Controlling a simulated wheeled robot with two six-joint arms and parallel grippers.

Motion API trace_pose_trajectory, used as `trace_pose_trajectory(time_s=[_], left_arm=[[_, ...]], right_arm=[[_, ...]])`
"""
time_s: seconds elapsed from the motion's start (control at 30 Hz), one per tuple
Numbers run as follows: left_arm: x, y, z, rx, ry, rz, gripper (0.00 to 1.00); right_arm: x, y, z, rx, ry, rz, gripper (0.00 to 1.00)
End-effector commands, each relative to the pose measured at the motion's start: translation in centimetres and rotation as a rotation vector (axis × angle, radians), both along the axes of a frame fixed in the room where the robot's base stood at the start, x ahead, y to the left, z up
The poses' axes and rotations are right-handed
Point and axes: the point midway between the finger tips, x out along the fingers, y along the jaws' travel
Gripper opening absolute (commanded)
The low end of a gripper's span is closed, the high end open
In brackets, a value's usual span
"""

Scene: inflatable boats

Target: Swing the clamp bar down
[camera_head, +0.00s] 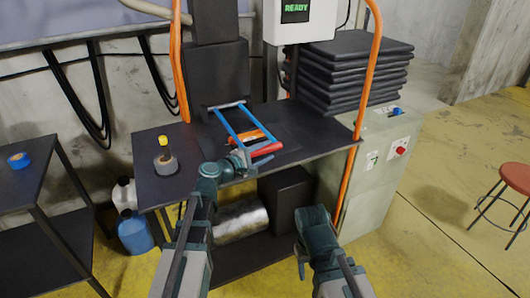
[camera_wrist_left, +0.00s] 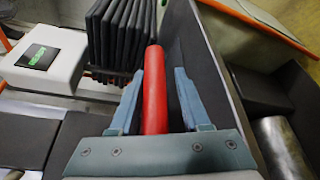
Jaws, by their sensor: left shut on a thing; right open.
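The clamp bar is a blue frame (camera_head: 226,125) with a red grip (camera_head: 267,149) across its near end. It reaches forward from the black press (camera_head: 219,75) and lies low over the dark bench top. An orange piece (camera_head: 251,136) lies across or under the frame, just behind the red grip. My left gripper (camera_head: 243,158) is shut on the red grip near its left end. In the left wrist view the red grip (camera_wrist_left: 155,90) runs between the two fingers (camera_wrist_left: 156,98). My right gripper (camera_head: 301,256) is open and empty, low in front of the bench.
A tape roll (camera_head: 165,163) and a yellow-topped item stand on the bench's left. A stack of black folded sheets (camera_head: 352,67) and a white box reading READY (camera_head: 300,20) are behind. A grey cabinet (camera_head: 378,170) stands right. Orange posts (camera_head: 366,70) rise at the bench edges.

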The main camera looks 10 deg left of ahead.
Motion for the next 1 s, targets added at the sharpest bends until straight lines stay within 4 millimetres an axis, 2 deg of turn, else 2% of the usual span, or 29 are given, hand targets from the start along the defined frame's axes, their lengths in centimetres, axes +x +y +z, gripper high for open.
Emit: trace_pose_trajectory(time_s=[0.03,0.4,0.43,0.47,1.0], left_arm=[[-0.41,-0.1,-0.9,0.02,0.008,-0.009,0.0],[-0.5,-0.1,-1.01,0.018,0.008,-0.01,0.0],[-0.51,-0.1,-1.02,0.018,0.009,-0.009,0.57],[-0.5,-0.09,-1.01,0.018,0.009,-0.009,0.62],[-0.26,-0.04,-0.76,0.018,0.006,-0.006,0.62]], right_arm=[[0.0,0.0,-0.51,0.0,0.0,0.0,0.5],[0.01,0.0,-0.62,0.0,0.0,0.0,0.5],[0.01,0.0,-0.62,0.0,0.0,0.0,0.5],[0.01,0.0,-0.63,0.0,0.0,0.0,0.5],[0.01,0.0,-0.43,0.0,0.0,0.0,0.5]])
